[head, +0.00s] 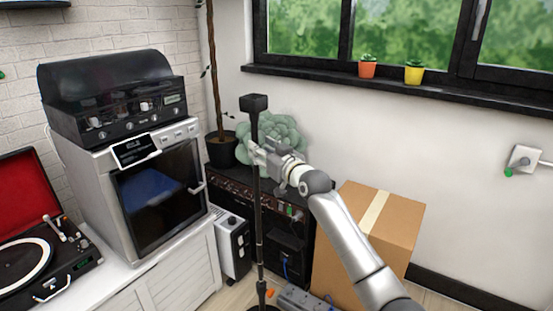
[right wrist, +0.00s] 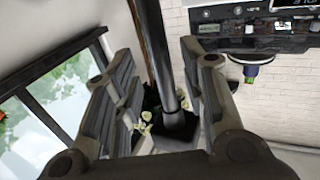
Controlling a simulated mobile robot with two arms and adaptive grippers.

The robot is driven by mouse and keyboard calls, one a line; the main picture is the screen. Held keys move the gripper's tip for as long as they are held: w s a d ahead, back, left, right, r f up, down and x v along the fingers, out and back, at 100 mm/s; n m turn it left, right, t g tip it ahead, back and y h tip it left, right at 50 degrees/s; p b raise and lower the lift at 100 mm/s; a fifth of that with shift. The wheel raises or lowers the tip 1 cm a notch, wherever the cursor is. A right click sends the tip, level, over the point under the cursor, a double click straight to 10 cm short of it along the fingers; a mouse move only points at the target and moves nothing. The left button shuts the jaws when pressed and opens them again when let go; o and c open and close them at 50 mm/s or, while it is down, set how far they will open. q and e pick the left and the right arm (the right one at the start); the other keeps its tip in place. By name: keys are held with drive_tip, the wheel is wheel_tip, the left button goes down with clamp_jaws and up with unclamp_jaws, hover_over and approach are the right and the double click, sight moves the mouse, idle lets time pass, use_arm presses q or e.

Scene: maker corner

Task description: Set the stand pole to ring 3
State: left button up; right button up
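The dark stand pole (head: 259,212) rises upright from the floor, with a black block (head: 253,103) on its top end. Faint bands show on its lower part; I cannot read which ring is which. My right gripper (head: 259,152) is at the upper pole, a little below the block. In the right wrist view the pole (right wrist: 165,60) runs between the two fingers of my right gripper (right wrist: 160,98). The fingers are apart, with gaps visible beside the pole. My left gripper is out of view.
A black amplifier-like cabinet (head: 292,232) and a cardboard box (head: 393,222) stand behind and right of the pole. A silver oven (head: 118,212) is at left, beside a red-lined turntable (head: 45,250). A potted succulent (head: 282,132) is just behind the gripper.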

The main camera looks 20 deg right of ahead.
drive_tip(key=v, duration=0.7)
drive_tip(key=shift+s, duration=0.35)
drive_tip(key=shift+d, duration=0.1)
